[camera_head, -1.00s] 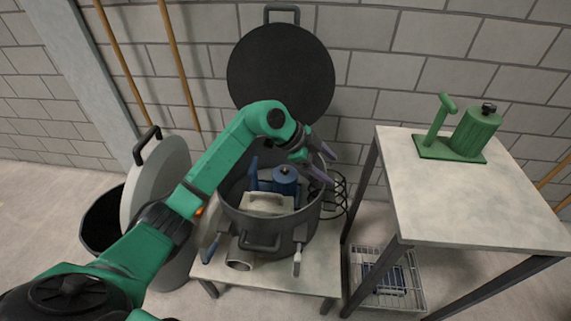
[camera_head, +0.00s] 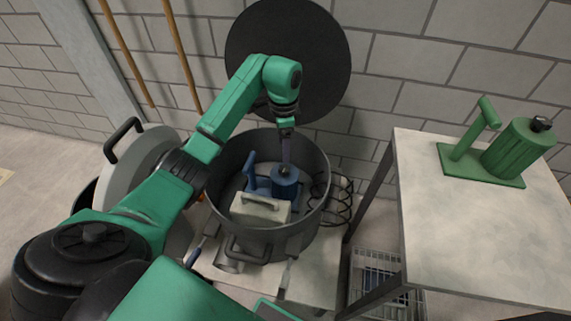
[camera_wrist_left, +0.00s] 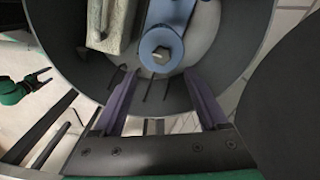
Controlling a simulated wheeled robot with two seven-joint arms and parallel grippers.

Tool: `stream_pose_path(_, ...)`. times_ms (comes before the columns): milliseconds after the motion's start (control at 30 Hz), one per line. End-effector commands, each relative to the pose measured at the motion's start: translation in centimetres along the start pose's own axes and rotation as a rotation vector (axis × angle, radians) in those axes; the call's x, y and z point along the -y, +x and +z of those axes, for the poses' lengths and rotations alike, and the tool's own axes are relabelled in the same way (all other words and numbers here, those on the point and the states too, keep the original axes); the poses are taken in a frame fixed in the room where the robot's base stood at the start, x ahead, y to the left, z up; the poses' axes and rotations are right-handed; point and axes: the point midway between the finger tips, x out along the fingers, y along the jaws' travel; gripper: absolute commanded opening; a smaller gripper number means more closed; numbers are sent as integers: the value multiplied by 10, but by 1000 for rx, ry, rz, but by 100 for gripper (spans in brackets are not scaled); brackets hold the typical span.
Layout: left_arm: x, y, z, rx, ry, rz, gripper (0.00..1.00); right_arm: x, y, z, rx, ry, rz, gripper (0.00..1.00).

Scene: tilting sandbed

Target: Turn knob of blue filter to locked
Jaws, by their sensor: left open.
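The blue filter (camera_head: 285,182) stands inside a large grey pot (camera_head: 318,160). In the left wrist view the filter (camera_wrist_left: 172,14) shows from above, with its round top and small pale knob (camera_wrist_left: 161,55). My left gripper (camera_head: 286,158) is open and points down over the filter. In the left wrist view the fingers of my left gripper (camera_wrist_left: 165,88) are spread, with the knob ahead of them and nothing between them. I cannot tell whether a finger touches the filter. My right gripper (camera_wrist_left: 42,79) shows small at the left of the wrist view, its fingers apart.
A pale block with a handle (camera_head: 260,210) sits in the pot beside the filter. A round dark lid (camera_head: 290,60) stands behind the pot. A green filter (camera_head: 515,150) stands on the table (camera_head: 450,235) at the right. A wire basket (camera_head: 375,275) is below.

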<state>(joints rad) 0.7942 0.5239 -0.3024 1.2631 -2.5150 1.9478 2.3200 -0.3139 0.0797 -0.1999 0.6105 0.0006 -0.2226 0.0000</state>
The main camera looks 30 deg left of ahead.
Motion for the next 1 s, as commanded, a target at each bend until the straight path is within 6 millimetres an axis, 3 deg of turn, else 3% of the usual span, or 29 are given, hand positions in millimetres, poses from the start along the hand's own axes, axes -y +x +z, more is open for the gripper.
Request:
stream_pose_path(100,-1,33,0,0,0,4,76,0,0,1,1,0,0,76)
stream_pose_path(300,0,76,-1,-3,1,1,76,-3,2,-19,-31,-1,4,76)
stream_pose_path(433,0,87,-1,-3,1,0,76,-3,2,-21,-35,-1,4,76)
stream_pose_path(667,0,88,-1,-3,2,-1,76,-3,2,-19,-32,-1,4,76)
stream_pose_path(867,0,88,-1,-3,2,-1,4,-2,2,-16,-27,-1,3,76)
stream_pose_path(1000,0,87,-1,-3,3,-1,0,-2,2,-15,-25,-1,3,76)
